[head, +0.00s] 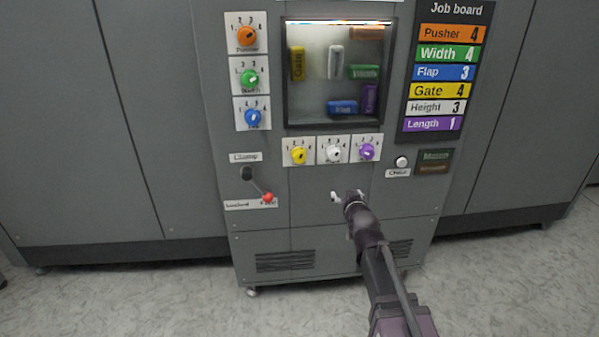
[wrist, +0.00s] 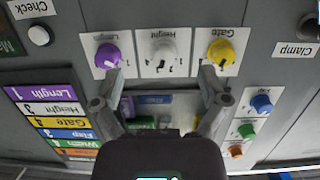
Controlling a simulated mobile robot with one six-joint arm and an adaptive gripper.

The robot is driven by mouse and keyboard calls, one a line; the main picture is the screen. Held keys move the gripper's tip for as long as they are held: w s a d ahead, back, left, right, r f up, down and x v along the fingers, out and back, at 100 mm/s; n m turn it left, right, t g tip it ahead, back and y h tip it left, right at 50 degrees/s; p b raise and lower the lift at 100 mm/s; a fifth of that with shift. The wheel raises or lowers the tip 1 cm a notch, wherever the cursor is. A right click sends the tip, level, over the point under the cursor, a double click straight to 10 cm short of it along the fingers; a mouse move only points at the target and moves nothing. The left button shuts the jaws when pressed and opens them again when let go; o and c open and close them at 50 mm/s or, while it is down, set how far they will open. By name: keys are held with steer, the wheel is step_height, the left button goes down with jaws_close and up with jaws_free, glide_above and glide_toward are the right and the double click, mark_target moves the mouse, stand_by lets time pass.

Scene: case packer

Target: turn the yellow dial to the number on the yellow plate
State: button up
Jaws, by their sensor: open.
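The yellow dial (head: 299,155) is the left one of the three dials in the row below the window. It also shows in the upside-down wrist view (wrist: 221,53), under the label Gate. The yellow plate (head: 438,91) on the job board reads Gate 4. My gripper (head: 345,196) is open and empty, in front of the panel and below the dial row in the head view. In the wrist view my two fingers (wrist: 160,76) are spread apart, with the right fingertip near the yellow dial.
A white dial (head: 333,154) and a purple dial (head: 367,152) sit right of the yellow one. Orange, green and blue dials stack at the upper left. A red-knobbed clamp lever (head: 267,197) is lower left. A white Check button (head: 401,162) is at right.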

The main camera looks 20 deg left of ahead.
mark_target(300, 160)
steer(key=s+a+f+t+y+b, duration=0.1)
steer(key=s+a+t+y+b, duration=0.1)
steer(key=a+t+b, duration=0.4)
steer(key=a+y+b, duration=0.1)
steer(key=a+b, duration=0.3)
steer(key=a, duration=0.2)
steer(key=shift+s+a+b, duration=0.2)
steer(key=shift+a+b, duration=0.1)
steer(key=shift+b, duration=0.1)
steer(key=shift+w+r, duration=0.1)
steer(key=shift+w, duration=0.05)
steer(key=p+x, duration=0.5)
steer(key=x, duration=0.8)
steer(key=shift+w+a+r, duration=0.15)
steer(key=shift+r, duration=0.15)
steer(key=c, duration=1.2)
